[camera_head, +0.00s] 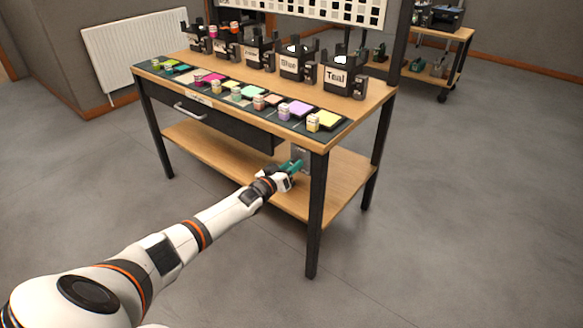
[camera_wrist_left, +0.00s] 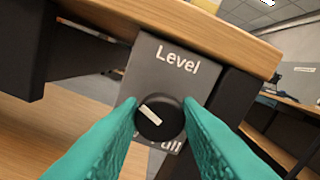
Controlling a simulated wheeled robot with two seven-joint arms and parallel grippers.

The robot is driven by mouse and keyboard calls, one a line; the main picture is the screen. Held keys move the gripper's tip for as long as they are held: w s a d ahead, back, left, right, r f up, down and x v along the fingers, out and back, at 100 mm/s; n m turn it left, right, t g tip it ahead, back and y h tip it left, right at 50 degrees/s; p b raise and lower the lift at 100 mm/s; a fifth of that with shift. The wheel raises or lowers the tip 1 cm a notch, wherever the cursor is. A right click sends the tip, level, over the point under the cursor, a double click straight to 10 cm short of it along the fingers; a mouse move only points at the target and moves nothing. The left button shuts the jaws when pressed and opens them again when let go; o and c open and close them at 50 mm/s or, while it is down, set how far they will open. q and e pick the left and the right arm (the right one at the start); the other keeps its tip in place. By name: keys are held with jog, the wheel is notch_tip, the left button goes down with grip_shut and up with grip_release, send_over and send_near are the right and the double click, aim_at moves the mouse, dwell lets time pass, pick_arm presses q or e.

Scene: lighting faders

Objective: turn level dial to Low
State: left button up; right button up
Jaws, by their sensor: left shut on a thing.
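The level dial (camera_wrist_left: 160,122) is a round black knob with a short pale bar on its face, slanting from upper left to lower right. It sits on a grey plate (camera_wrist_left: 178,52) marked "Level". Below the knob I read part of a word ending like "ull"; the rest is hidden, and I see no "Low" mark. My left gripper (camera_wrist_left: 160,116) has its teal fingers shut on the dial, one on each side. In the head view the left gripper (camera_head: 296,166) is under the front right of the tabletop, at the small grey plate (camera_head: 301,153). My right gripper is not in view.
The wooden workbench (camera_head: 207,139) has a drawer (camera_head: 195,112) at left, a lower shelf (camera_head: 220,158) and a dark front right leg (camera_head: 317,215) close to the gripper. Labelled black holders and coloured pads stand on top. The floor in front is clear.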

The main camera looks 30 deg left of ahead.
pick_arm(q)
jog(key=shift+f+n+b, duration=0.2)
jog(key=shift+n+b, duration=2.45)
jog(key=shift+n, duration=4.35)
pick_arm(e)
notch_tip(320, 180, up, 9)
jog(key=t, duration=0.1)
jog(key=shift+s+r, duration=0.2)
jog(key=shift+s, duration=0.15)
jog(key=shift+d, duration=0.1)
pick_arm(q)
jog(key=o, duration=0.9)
jog(key=shift+o, duration=0.2)
jog(key=shift+s, duration=0.15)
